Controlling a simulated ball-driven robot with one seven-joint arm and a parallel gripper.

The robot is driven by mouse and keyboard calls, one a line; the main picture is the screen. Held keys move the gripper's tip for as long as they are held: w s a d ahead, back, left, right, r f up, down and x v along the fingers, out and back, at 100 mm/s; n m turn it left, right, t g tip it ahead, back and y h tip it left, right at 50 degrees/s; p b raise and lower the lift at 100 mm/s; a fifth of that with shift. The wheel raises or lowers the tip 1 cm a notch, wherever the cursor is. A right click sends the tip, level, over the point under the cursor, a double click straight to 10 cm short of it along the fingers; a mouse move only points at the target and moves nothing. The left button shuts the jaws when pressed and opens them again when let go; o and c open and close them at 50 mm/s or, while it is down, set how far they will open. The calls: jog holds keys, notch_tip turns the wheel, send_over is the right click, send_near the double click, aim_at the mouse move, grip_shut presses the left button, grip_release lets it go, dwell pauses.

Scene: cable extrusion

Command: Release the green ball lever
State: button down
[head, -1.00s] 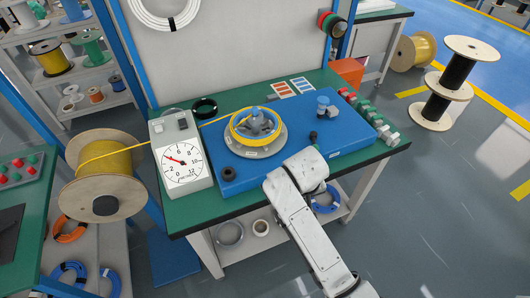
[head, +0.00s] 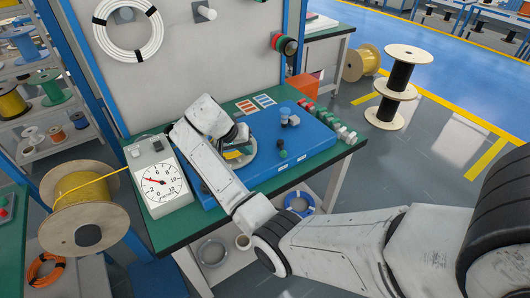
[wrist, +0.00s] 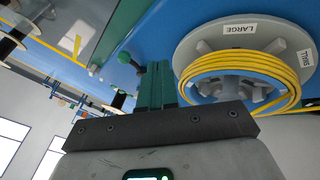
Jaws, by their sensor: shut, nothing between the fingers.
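The green ball lever (head: 282,154) stands on the blue machine base (head: 305,150), right of the winding disc, its small dark green ball low over the base. In the wrist view a green ball (wrist: 123,57) shows left of my fingers, apart from them. My gripper (wrist: 156,68) is shut and empty, its green fingers together beside the coil. In the head view my arm hides most of the gripper. A yellow cable coil (wrist: 235,80) sits around the grey winding disc (wrist: 210,40), which is labelled LARGE and SMALL.
A blue-topped post (head: 285,113) rises behind the lever. A dial meter (head: 158,182) stands left on the green bench (head: 185,226); yellow cable runs to it from the wooden spool (head: 85,215). Several coloured connectors (head: 330,125) line the bench's right side.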

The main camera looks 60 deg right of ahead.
jog(key=shift+m+g, duration=0.6)
jog(key=shift+m, duration=0.2)
jog(key=d+r, duration=0.1)
jog(key=r, duration=0.1)
jog(key=w+d+r, duration=0.1)
jog(key=shift+w+r, duration=0.15)
jog(key=shift+r, duration=0.2)
jog(key=p, duration=0.1)
send_near(282, 149)
jog(key=f, duration=0.1)
jog(key=w+f, duration=0.1)
jog(key=f, duration=0.1)
jog(key=w+a+f, duration=0.1)
jog(key=f, duration=0.1)
jog(key=shift+w+a, duration=0.1)
jog(key=shift+s+d+f+p, duration=0.1)
jog(key=shift+s+d+p, duration=0.1)
jog(key=shift+s+p, duration=0.3)
jog(key=shift+s+d+p, duration=0.2)
jog(key=shift+s+p, duration=0.1)
jog(key=shift+s, duration=0.3)
jog(key=shift+s+d+f, duration=0.1)
jog(key=shift+s+f, duration=0.05)
jog(key=shift+s, duration=0.2)
jog(key=shift+s+d+f, duration=0.1)
jog(key=shift+s+d, duration=0.05)
jog(key=shift+s, duration=0.2)
